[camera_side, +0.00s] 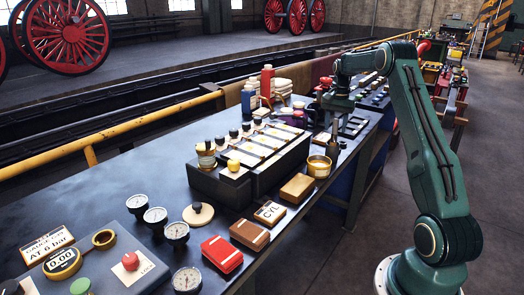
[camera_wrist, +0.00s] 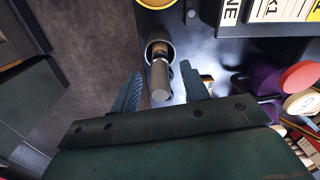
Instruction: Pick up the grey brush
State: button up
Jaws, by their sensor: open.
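The grey brush (camera_wrist: 160,80) stands upright or nearly so in a small dark cup (camera_wrist: 160,44), handle end toward the wrist camera. Its lower end is hidden inside the cup. In the side view the brush (camera_side: 335,128) shows as a thin upright shape above the dark cup (camera_side: 332,153), near the table's right edge. My gripper (camera_wrist: 161,70) is open, with one finger on each side of the brush in the wrist view and gaps showing on both sides. In the side view my gripper (camera_side: 338,103) is above the cup; its fingertips are hard to make out.
A yellow tin (camera_side: 319,166) stands just in front of the cup. A dark rack with white-labelled slots (camera_side: 268,150) lies to its left. Purple and red-topped items (camera_wrist: 298,76) crowd the right of the wrist view. Open floor (camera_wrist: 85,40) lies to the left there.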

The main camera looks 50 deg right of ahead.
aim_at(334, 140)
jog(key=shift+f, duration=1.4)
grip_shut()
